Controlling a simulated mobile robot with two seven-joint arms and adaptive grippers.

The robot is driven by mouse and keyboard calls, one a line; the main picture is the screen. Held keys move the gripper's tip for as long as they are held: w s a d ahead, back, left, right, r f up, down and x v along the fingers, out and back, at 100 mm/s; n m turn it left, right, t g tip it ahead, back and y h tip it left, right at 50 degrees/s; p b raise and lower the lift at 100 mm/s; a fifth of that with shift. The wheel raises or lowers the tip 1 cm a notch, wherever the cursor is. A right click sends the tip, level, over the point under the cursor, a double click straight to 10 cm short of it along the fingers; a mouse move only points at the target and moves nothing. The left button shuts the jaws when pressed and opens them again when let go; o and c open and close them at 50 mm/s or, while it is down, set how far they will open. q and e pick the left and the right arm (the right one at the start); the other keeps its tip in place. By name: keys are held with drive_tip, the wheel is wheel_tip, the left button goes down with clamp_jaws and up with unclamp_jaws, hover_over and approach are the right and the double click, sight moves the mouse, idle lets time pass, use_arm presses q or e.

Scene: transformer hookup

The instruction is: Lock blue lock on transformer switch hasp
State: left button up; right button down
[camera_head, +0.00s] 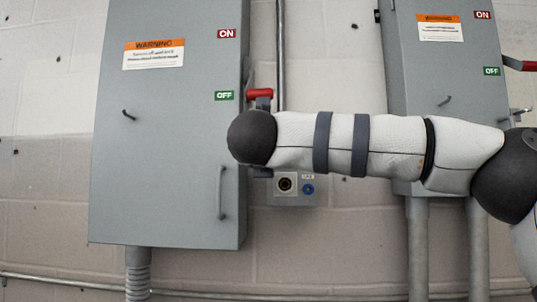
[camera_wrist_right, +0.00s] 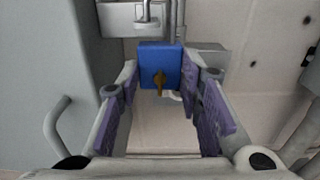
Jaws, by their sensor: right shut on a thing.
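The blue lock (camera_wrist_right: 160,58) is in the right wrist view, with a brass key (camera_wrist_right: 160,82) in its near face. My right gripper (camera_wrist_right: 161,72) is shut on the lock, which sits between its fingertips. The lock's shackle rises above its body, close to grey metal hardware (camera_wrist_right: 130,18); I cannot tell whether it passes through a hasp hole. In the head view my right arm hides its own gripper and the lock. The left transformer switch box (camera_head: 165,205) has its red handle (camera_head: 260,93) beside the OFF label (camera_head: 224,95). My left gripper is out of view.
A second grey switch box (camera_head: 440,70) stands to the right. A small box (camera_head: 290,200) with a round socket and a blue round part (camera_head: 308,189) is below my arm. Conduits run along the wall. A door handle (camera_wrist_right: 57,122) is left of the gripper.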

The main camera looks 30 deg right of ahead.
drive_tip(key=shift+f, duration=0.6)
drive_tip(key=c, duration=1.1)
unclamp_jaws()
drive_tip(key=shift+o, duration=0.2)
drive_tip(key=shift+v, duration=2.55)
drive_tip(key=v, duration=1.2)
